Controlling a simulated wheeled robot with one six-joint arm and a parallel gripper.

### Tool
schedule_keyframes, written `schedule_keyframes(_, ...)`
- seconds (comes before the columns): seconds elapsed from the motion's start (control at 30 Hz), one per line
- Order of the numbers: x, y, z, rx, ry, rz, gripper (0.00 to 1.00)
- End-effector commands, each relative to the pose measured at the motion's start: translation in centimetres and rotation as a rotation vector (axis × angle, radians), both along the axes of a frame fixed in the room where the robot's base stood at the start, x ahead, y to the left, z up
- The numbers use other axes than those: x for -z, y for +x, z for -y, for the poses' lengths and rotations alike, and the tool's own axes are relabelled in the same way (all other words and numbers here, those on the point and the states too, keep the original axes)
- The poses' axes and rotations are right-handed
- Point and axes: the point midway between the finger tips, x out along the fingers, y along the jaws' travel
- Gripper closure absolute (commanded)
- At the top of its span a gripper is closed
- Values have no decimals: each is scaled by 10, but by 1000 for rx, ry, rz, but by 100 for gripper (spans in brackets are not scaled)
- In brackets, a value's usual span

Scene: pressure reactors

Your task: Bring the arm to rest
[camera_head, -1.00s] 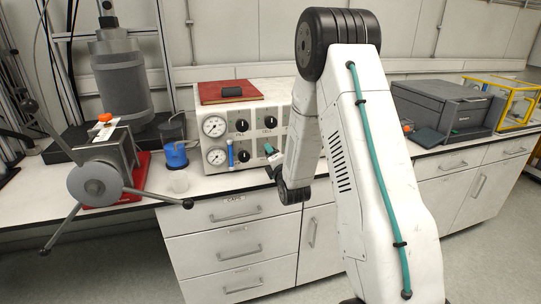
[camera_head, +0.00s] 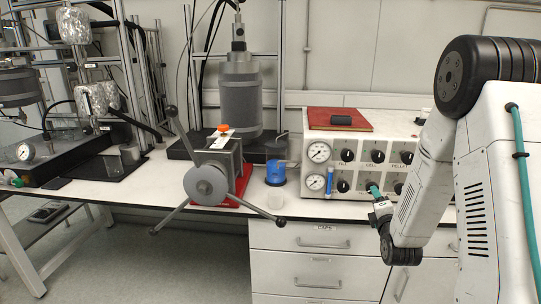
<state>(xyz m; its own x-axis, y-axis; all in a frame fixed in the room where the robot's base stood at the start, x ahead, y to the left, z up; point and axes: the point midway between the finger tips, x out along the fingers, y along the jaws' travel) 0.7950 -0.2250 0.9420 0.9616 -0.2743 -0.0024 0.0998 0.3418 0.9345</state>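My arm stands at the right of the head view, a white upper link rising to a black shoulder-like joint and a forearm coming down to a black wrist joint. My gripper (camera_head: 377,192) is small at the end of the wrist, in front of the control panel box (camera_head: 357,150) with gauges and knobs. A teal piece shows at its tip. The fingers are too small to tell whether they are open or shut, or whether they hold anything.
A grey reactor vessel (camera_head: 241,95) stands behind. A red book (camera_head: 340,119) lies on the panel box. Floor (camera_head: 190,260) is clear at lower left.

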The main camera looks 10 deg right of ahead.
Motion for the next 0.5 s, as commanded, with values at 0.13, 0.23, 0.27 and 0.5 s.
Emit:
schedule_keyframes(0.13,28,-2,0,15,191,-85,39)
schedule_keyframes(0.23,68,-15,-2,69,410,-228,39)
schedule_keyframes(0.27,78,-20,-3,95,483,-272,39)
schedule_keyframes(0.5,94,-75,-31,385,990,-551,39)
